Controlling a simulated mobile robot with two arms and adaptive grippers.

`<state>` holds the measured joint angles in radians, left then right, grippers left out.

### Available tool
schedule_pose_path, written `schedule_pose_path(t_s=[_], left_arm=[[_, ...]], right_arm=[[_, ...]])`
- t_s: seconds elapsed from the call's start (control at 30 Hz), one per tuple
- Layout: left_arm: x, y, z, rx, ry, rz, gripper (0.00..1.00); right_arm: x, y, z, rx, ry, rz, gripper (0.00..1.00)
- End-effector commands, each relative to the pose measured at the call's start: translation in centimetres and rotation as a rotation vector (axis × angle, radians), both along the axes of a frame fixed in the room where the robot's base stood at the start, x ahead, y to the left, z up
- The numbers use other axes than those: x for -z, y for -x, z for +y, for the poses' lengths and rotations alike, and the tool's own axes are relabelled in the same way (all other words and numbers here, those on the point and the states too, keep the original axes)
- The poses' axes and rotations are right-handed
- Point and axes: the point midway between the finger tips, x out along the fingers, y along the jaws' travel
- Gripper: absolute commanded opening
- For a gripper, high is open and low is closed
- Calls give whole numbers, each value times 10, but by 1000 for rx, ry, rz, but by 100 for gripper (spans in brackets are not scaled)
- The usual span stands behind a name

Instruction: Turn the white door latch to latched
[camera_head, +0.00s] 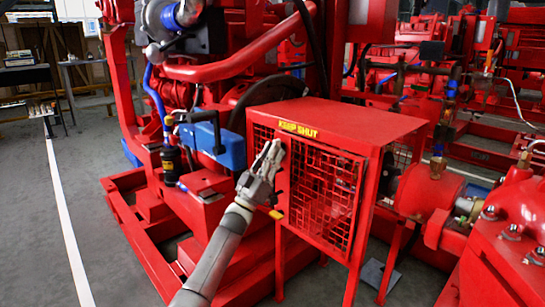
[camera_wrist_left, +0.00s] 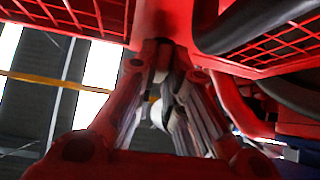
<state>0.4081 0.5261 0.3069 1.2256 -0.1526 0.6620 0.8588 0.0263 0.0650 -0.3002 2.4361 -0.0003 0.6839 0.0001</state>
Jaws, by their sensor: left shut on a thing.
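The red mesh door (camera_head: 322,192) is on the front of a red guard box under a yellow "KEEP SHUT" label. It looks closed. My left gripper (camera_head: 268,155) is at the door's left edge, just below the label. In the left wrist view its fingers (camera_wrist_left: 162,75) converge, shut, with a small white piece (camera_wrist_left: 157,113) between them that looks like the door latch. The gripper hides the latch in the head view, so I cannot tell its angle. My right gripper is in neither view.
A blue box-shaped part (camera_head: 218,146) and red engine frame stand close left of my gripper. A red pump (camera_head: 430,195) is right of the guard box. Grey floor (camera_head: 95,200) is clear at the left. A black hose (camera_wrist_left: 260,22) passes near the fingers.

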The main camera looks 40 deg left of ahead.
Motion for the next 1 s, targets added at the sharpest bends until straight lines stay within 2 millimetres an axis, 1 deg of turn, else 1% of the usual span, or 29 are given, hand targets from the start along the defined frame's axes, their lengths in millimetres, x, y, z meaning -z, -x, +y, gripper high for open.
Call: schedule_pose_path(t_s=[0.27,0.3,0.43,0.77,0.87,1.0], left_arm=[[-1,0,1,-3,1,1,0],[-1,0,1,-3,1,1,16],[-1,0,1,-2,2,0,32],[1,1,0,-1,2,1,32],[6,4,0,0,2,2,32],[19,17,-1,0,2,3,32]], right_arm=[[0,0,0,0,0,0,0],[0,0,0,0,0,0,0],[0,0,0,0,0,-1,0],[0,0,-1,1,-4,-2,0],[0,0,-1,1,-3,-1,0],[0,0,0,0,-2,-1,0]])
